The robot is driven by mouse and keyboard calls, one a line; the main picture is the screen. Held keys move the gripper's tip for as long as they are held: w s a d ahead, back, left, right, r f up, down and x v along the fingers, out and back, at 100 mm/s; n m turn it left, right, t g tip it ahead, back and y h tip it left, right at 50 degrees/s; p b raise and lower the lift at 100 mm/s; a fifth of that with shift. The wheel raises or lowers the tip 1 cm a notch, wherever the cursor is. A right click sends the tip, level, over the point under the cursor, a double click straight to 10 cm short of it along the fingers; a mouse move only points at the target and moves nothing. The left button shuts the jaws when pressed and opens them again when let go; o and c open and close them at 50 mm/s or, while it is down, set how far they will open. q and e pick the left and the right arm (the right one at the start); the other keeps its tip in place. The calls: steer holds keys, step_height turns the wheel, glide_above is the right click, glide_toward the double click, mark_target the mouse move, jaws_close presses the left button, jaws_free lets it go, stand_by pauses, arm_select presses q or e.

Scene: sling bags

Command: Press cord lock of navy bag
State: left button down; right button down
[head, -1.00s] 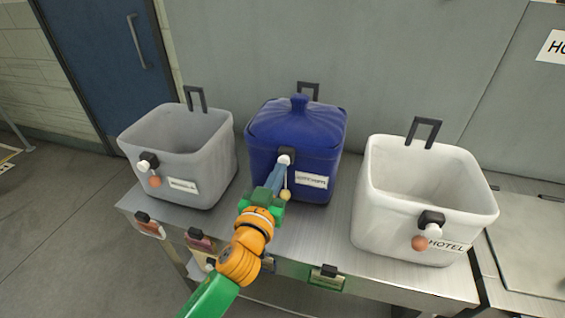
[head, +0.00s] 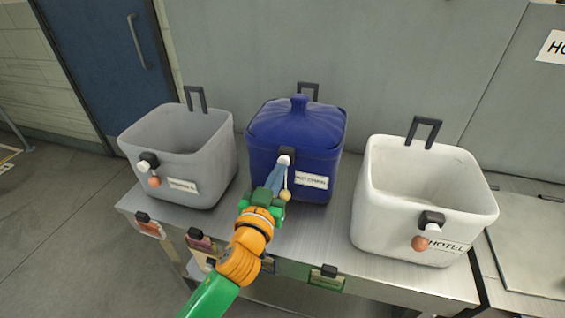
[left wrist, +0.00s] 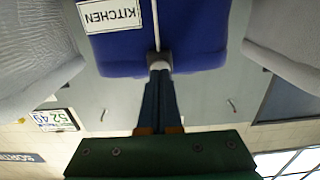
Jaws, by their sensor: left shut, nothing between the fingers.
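The navy bag (head: 310,130) stands closed in the middle of the metal table, its gathered top drawn up to a knob. Its cord lock (head: 285,157) is a dark block with a white button on the bag's front, with a cord and a tan bead hanging below. My left gripper (head: 281,166) is shut and empty, its fingertips at the white button; whether they touch it I cannot tell. In the left wrist view the shut blue fingers (left wrist: 160,95) point at the navy bag (left wrist: 195,40) with its KITCHEN label, and their tips meet a greyish-white piece. My right gripper is not in view.
An open grey bag (head: 205,165) stands to the left and an open white bag (head: 375,205) to the right, each with a cord lock and reddish bead. The metal table (head: 310,235) has bare room in front. Tags hang along its front edge.

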arm_select(q)
steer(key=shift+b+x, duration=0.75)
steer(key=shift+x, duration=0.95)
stand_by(0.6)
stand_by(0.8)
steer(key=p+v, duration=0.3)
steer(key=v, duration=0.4)
stand_by(0.4)
